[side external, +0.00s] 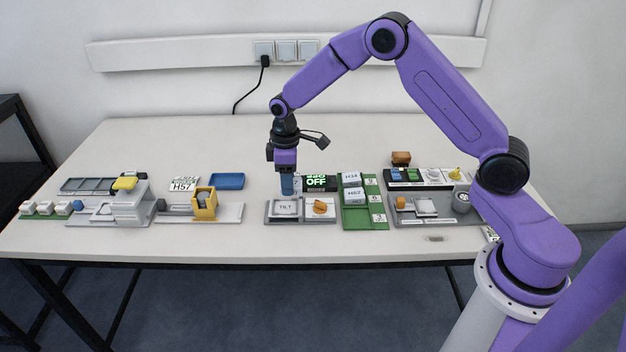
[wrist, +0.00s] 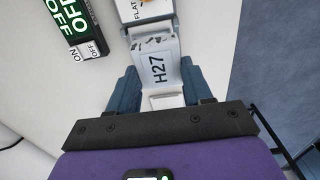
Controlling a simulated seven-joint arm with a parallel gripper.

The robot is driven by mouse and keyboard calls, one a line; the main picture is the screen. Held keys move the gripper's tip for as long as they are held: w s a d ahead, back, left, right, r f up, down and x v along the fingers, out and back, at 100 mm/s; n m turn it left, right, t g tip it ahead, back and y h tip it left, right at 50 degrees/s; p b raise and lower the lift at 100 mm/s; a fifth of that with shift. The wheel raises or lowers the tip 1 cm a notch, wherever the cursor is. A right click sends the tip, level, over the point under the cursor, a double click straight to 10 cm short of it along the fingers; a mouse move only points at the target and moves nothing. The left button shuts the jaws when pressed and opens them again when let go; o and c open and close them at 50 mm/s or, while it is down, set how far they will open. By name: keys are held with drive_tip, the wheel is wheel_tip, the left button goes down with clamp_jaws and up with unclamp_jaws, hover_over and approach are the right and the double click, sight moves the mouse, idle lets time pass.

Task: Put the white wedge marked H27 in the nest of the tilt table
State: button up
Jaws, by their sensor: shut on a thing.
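The white wedge marked H27 (wrist: 157,70) is between the two blue fingers of my gripper (wrist: 160,88) in the wrist view. The gripper is shut on it, and the label faces the camera. In the side view my gripper (side external: 287,190) points down over the back part of the tilt table (side external: 285,208), a grey unit labelled TILT. I cannot make out the wedge there, nor whether it touches the table. The nest is not clearly visible. Part of a grey unit with a FLAT label (wrist: 137,12) shows beyond the wedge in the wrist view.
An orange knob (side external: 320,207) sits right of the TILT plate. A lit ON/OFF box (side external: 318,183) stands behind it. A green rack (side external: 375,212) to the right holds white wedges, H34 (side external: 351,179) and another (side external: 355,195). A yellow-clamped fixture (side external: 204,204) stands left.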

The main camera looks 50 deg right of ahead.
drive_tip(key=shift+w+a+f, duration=0.15)
drive_tip(key=shift+w+f, duration=0.05)
drive_tip(key=shift+w, duration=0.25)
drive_tip(key=shift+w+a+f, duration=0.1)
drive_tip(key=shift+w+f, duration=0.05)
drive_tip(key=shift+w, duration=0.3)
drive_tip(key=shift+w+f, duration=0.2)
drive_tip(key=shift+f, duration=2.2)
drive_tip(key=shift+f, duration=0.6)
idle(0.5)
drive_tip(key=o, duration=1.1)
